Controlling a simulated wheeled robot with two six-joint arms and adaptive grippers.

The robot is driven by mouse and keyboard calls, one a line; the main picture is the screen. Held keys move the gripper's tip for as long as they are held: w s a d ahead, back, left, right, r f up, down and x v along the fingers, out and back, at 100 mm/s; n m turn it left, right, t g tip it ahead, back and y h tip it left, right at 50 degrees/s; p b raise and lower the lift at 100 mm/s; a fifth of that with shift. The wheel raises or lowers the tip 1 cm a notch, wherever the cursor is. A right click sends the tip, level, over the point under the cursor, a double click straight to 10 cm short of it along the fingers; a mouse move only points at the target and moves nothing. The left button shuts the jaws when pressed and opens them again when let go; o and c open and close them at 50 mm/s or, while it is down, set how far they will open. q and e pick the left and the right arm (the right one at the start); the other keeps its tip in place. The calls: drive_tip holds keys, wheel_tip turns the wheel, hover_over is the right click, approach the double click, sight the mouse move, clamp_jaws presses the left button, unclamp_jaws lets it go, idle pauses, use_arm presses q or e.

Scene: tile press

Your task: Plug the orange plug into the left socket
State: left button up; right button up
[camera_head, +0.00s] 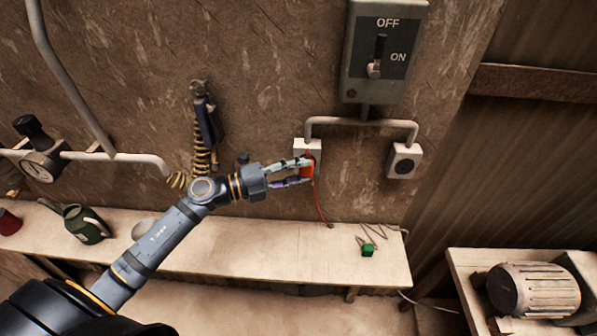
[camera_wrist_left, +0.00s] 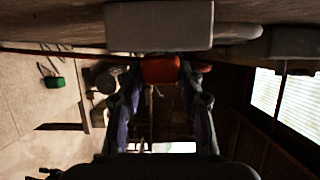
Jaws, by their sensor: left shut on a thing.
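The orange plug (camera_head: 306,168) is at the left socket (camera_head: 301,146), a white box on the wall under the left end of the grey conduit. My left gripper (camera_head: 306,171) is shut on the orange plug, which also shows between its fingers in the left wrist view (camera_wrist_left: 160,69). There the white socket box (camera_wrist_left: 158,25) is right beside the plug. I cannot tell whether the plug's pins are inside the socket. A red cord hangs from the plug to the shelf. My right gripper is not in view.
The right socket (camera_head: 404,161) is on the wall and looks empty. A switch box (camera_head: 383,50) is above. A green plug (camera_head: 367,250) lies on the wooden shelf (camera_head: 270,255). A coiled air hose (camera_head: 203,130) hangs left of my gripper. A motor (camera_head: 533,289) stands at the lower right.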

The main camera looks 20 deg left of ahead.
use_arm(q)
drive_tip(key=shift+w, duration=0.2)
idle(0.3)
drive_tip(key=s+d+p, duration=0.1)
drive_tip(key=s+p, duration=0.2)
drive_tip(key=s, duration=0.3)
drive_tip(key=shift+d, duration=0.3)
idle(0.3)
drive_tip(key=shift+w, duration=0.1)
drive_tip(key=w+a+f+n+t+y+b, duration=0.1)
drive_tip(key=f+n+t+y+b, duration=0.2)
drive_tip(key=f+y, duration=0.4)
drive_tip(key=w+a+f+n+t+y+b, duration=0.2)
drive_tip(key=f+n+y+b, duration=0.4)
drive_tip(key=f, duration=0.7)
drive_tip(key=shift+a+f+n+t+y, duration=0.2)
drive_tip(key=shift+n+t+y, duration=0.3)
drive_tip(key=shift+n+t, duration=0.25)
